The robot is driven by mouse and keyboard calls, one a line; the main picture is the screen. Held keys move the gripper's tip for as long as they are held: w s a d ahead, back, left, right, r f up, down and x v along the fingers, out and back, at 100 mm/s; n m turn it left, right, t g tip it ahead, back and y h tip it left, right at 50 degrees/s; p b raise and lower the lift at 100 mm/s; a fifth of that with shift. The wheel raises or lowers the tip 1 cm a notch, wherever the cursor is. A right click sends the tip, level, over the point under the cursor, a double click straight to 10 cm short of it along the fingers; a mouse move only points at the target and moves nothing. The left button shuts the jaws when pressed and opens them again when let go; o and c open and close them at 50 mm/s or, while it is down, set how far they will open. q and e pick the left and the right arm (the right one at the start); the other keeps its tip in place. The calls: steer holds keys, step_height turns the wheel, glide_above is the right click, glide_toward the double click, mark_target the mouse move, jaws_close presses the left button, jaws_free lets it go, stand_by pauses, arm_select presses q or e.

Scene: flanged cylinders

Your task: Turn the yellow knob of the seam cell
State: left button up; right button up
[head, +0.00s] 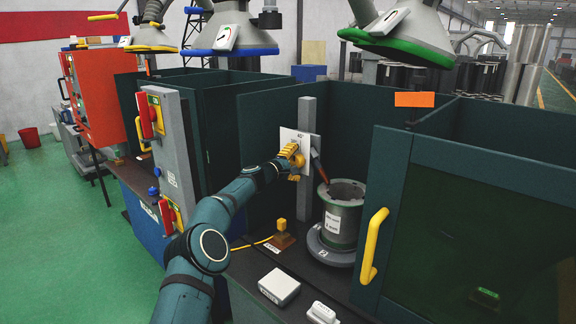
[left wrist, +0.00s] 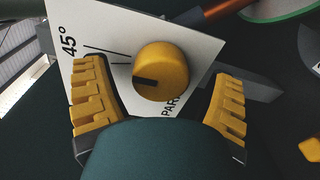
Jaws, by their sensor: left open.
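The yellow knob (left wrist: 163,72) is round and sits on a white plate (left wrist: 112,40) marked "45°" and "PAR", the rest of that word being covered. A black mark on the knob points left, towards the lower left of the plate. My left gripper (left wrist: 160,72) is open, one yellow finger on each side of the knob, with gaps between the fingers and the knob. In the head view the gripper (head: 293,158) is at the plate (head: 311,142) on a grey post and I cannot make out the knob. My right gripper is in neither view.
Right of the gripper a torch (head: 320,166) points at a grey flanged cylinder (head: 341,212) on a round base. Dark green cell walls stand around, with a yellow-handled door (head: 374,245) at right. A small yellow-topped block (head: 282,234) and a white box (head: 279,287) are below.

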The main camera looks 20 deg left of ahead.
arm_select(q)
steer(key=shift+s+a, duration=0.35)
steer(key=shift+s, duration=0.05)
steer(key=v, duration=1.1)
steer(key=shift+d, duration=0.2)
steer(key=shift+s, duration=0.1)
